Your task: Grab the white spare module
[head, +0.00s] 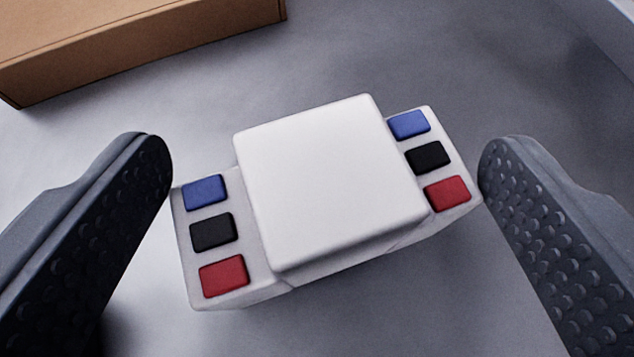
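The white spare module (330,180) lies on the grey surface in the middle of the head view. It has a raised square white block at its centre and lower side wings, each with a blue, a black and a red pad. It is turned a little, its right end farther up in the picture. My gripper (325,190) is open, with one dark, studded finger on each side of the module. The right finger's tip appears very close to the module's right end; I cannot tell if they touch.
A brown cardboard box (130,40) stands at the upper left, beyond the module. A pale grey edge or wall (595,30) runs along the upper right corner. The grey surface (400,60) between them is clear.

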